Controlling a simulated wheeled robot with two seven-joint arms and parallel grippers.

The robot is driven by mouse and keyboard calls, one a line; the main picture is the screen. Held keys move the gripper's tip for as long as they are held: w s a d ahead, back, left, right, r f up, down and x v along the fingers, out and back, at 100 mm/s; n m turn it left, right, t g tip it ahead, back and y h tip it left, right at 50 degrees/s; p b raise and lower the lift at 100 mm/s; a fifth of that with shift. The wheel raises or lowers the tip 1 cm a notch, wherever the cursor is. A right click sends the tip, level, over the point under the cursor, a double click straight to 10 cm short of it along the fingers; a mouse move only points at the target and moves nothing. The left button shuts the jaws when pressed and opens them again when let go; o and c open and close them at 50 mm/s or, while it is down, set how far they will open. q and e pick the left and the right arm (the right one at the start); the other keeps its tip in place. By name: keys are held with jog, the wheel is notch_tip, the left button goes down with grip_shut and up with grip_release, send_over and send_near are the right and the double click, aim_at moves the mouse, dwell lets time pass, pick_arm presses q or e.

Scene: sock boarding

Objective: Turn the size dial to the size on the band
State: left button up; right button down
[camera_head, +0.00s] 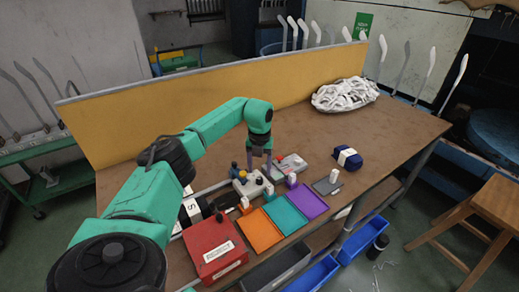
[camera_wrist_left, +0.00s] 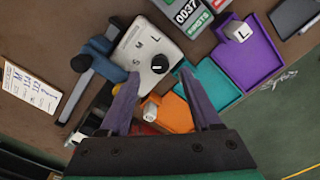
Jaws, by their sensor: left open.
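The size dial (camera_wrist_left: 160,63) is a black knob on a light grey box (camera_wrist_left: 148,78) marked S, M and L. I cannot tell for sure which letter it points at. The box also shows in the head view (camera_head: 250,187). My left gripper (camera_wrist_left: 157,82) is open, its fingers pointing down over the front of the box, with nothing between them. In the head view it (camera_head: 259,164) hangs above the box. A dark blue bundle (camera_head: 347,159) with a white band (camera_head: 346,156) lies to the right; the band's print is too small to read. My right gripper is not in view.
Orange (camera_head: 260,231), teal (camera_head: 286,214) and purple (camera_head: 307,201) trays lie in front of the box. A white L block (camera_wrist_left: 238,31) stands in the purple one. A red box (camera_head: 213,248) is at front left, a counter (camera_wrist_left: 193,14) beside the dial box.

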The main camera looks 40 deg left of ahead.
aim_at(260, 178)
pick_arm(q)
notch_tip(260, 178, up, 11)
jog(key=b, duration=0.1)
jog(key=shift+f, duration=0.15)
dwell(0.3)
